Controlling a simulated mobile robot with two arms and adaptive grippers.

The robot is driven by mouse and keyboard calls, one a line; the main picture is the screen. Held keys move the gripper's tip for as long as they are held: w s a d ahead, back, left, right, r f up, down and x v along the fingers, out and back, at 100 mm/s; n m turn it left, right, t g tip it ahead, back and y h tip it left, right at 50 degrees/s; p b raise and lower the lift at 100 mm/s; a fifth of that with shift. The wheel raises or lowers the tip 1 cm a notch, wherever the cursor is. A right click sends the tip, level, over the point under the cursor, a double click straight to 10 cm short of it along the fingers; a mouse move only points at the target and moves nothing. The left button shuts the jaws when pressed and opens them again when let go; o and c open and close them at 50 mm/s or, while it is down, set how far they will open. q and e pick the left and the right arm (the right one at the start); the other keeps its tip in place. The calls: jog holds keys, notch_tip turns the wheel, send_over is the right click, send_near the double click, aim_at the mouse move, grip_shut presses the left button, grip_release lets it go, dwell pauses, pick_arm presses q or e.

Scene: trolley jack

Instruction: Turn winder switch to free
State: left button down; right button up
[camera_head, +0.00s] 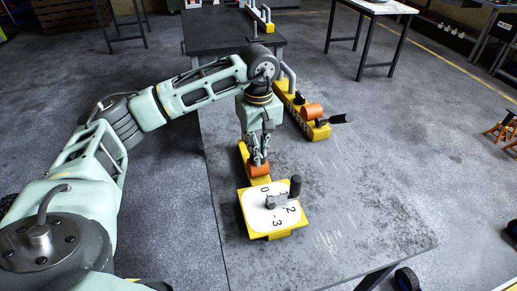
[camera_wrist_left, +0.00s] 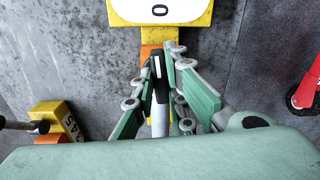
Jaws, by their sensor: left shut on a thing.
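My left gripper (camera_head: 258,158) points down over the near yellow device and its orange part (camera_head: 258,170). In the left wrist view my left gripper (camera_wrist_left: 163,65) has its fingers close together around a small dark piece with a pale edge (camera_wrist_left: 157,78), apparently the winder switch. The fingers hide most of it, so its setting cannot be read. Just beyond the fingertips is a yellow block with a white dial plate (camera_head: 262,218) marked 0, 1, 2 and 3. A grey pointer with a dark upright knob (camera_head: 295,187) sits on the dial. My right gripper is not in view.
A second yellow device (camera_head: 299,112) with an orange drum and black handle lies on the grey table (camera_head: 350,210) to the right. Another yellow device (camera_head: 260,15) lies further back. The table is clear right of the dial. A red object (camera_wrist_left: 307,90) shows at the wrist view's right edge.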

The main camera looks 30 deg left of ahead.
pick_arm(q)
jog(key=c, duration=2)
grip_release()
jog(key=shift+c, duration=0.2)
notch_tip(320, 180, up, 12)
